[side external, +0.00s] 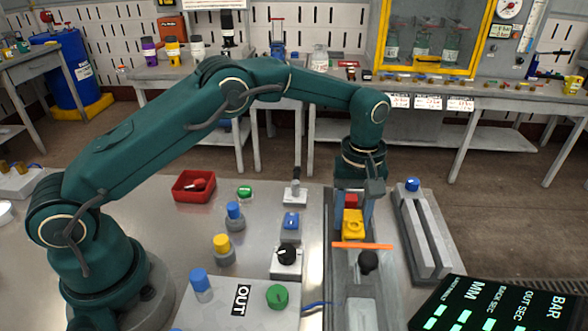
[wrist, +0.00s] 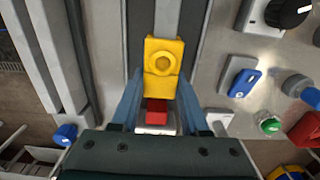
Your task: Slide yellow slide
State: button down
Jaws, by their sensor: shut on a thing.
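The yellow slide (side external: 353,229) sits on the grey rail, with a round raised ring on its top. It also shows in the wrist view (wrist: 163,58), in the upper middle. My gripper (side external: 352,217) points down over the rail. Its two blue-grey fingers (wrist: 159,88) are shut on the yellow slide, one on each side of its lower part in the wrist view. A red block (wrist: 156,112) lies right behind the slide, between the fingers; it shows in the side view too (side external: 351,201). The contact faces of the fingers are partly hidden.
An orange bar (side external: 362,245) crosses the rail just in front of the slide, with a black knob (side external: 368,262) beyond. A grey double rail (side external: 427,235) stands at right. A black dial (side external: 287,251), blue switch (side external: 291,221) and green button (side external: 277,296) are at left.

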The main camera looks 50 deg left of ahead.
aim_at(355, 228)
jog(key=shift+r, duration=0.1)
jog(key=shift+s+d, duration=1.25)
jog(key=shift+c, duration=2)
grip_release()
jog(key=shift+d, duration=0.1)
jog(key=shift+r, duration=2.55)
